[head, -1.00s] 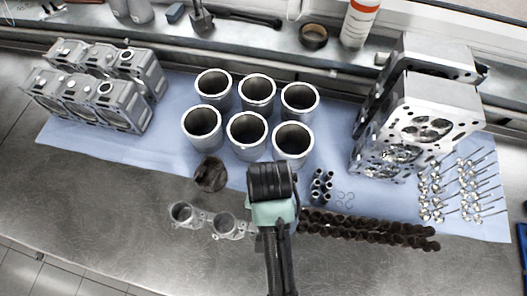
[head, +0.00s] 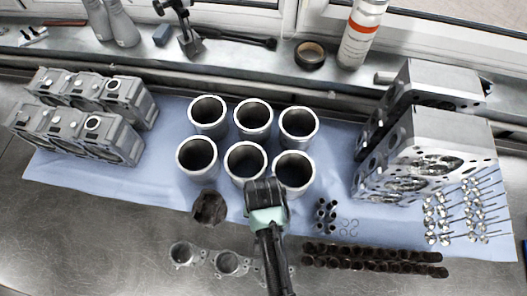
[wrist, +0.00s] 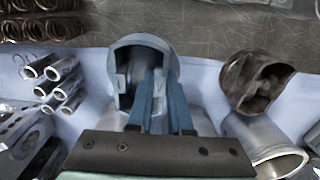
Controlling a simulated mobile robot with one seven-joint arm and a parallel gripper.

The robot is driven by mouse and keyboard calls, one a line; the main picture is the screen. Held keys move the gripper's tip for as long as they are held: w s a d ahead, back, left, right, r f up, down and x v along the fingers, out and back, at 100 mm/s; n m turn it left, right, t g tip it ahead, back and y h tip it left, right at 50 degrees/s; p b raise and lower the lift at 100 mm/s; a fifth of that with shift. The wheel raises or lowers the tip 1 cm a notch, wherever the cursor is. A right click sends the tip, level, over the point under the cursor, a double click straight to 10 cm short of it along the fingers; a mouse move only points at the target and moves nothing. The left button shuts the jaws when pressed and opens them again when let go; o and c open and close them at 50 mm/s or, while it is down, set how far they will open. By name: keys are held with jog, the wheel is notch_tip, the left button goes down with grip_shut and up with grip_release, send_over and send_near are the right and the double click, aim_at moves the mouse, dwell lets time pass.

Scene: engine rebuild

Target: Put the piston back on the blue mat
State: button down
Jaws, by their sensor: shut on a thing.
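A grey-blue piston (wrist: 143,50) is held by my gripper (wrist: 158,82) in the wrist view. Its hollow, cut-away side faces the wrist camera and the fingers are closed on it. In the head view my dark wrist (head: 266,192) hides the fingers and the held piston. It is over the front part of the blue mat (head: 130,180), just in front of the cylinder liners. I cannot tell whether the piston touches the mat. A second, dark brown piston (head: 209,207) stands at the mat's front edge, left of my gripper; it also shows in the wrist view (wrist: 257,82).
Several cylinder liners (head: 245,163) stand just behind my gripper. Small tubes (head: 325,214) and dark springs (head: 372,259) lie to the right. Connecting rods (head: 228,263) lie on the metal table in front. Cylinder heads (head: 430,150) stand at the right.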

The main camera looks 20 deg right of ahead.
jog(key=shift+f, duration=1.25)
jog(key=shift+f, duration=0.15)
jog(key=c, duration=0.8)
grip_release()
jog(key=shift+c, duration=0.2)
